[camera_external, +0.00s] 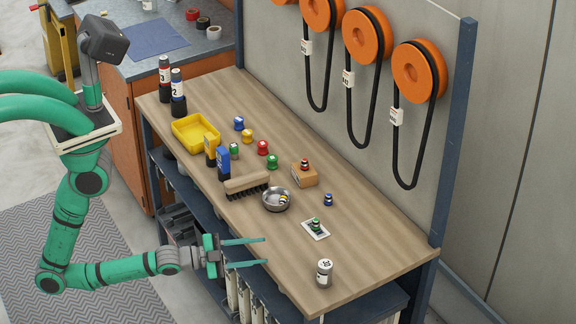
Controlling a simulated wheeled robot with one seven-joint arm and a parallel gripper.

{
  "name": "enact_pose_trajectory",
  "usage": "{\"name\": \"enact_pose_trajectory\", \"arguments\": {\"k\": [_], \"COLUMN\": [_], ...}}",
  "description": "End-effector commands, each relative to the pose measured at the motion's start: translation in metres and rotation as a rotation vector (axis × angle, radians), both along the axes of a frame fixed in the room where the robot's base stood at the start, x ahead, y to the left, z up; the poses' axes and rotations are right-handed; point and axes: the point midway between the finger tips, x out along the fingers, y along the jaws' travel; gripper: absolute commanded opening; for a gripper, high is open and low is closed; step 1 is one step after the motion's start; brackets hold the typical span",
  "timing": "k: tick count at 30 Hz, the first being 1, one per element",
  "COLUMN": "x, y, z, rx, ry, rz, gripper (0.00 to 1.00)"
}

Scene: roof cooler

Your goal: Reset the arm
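My green arm reaches low along the front of the wooden workbench (375,262). My gripper (266,252) is at the bench's front edge, its two long green fingers spread apart and pointing right. Nothing shows between the fingers. The round metal bowl (277,207) stands beyond the fingers, apart from them. The grey-white can (324,273) stands upright to the right of the fingertips. The exact height of the fingers over the bench edge cannot be told.
A brush (247,183), a yellow tray (194,133), a cardboard box (304,177), a white card (316,229) and several small coloured pieces stand on the bench. Two bottles (178,94) stand at its far left end. Orange reels with black belts (419,72) hang behind. The bench's right end is mostly clear.

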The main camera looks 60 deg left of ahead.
Motion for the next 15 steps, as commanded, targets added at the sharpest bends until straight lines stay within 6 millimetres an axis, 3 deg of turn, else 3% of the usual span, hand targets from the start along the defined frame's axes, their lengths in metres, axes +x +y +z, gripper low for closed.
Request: {"name": "enact_pose_trajectory", "arguments": {"k": [8,15], "x": [-0.047,-0.107], "y": [0.057,0.115], "z": [-0.029,-0.046], "rx": [-0.147,-0.356], "ry": [0.119,0.247], "rz": [0.077,0.194], "gripper": [0.39,0.39]}}
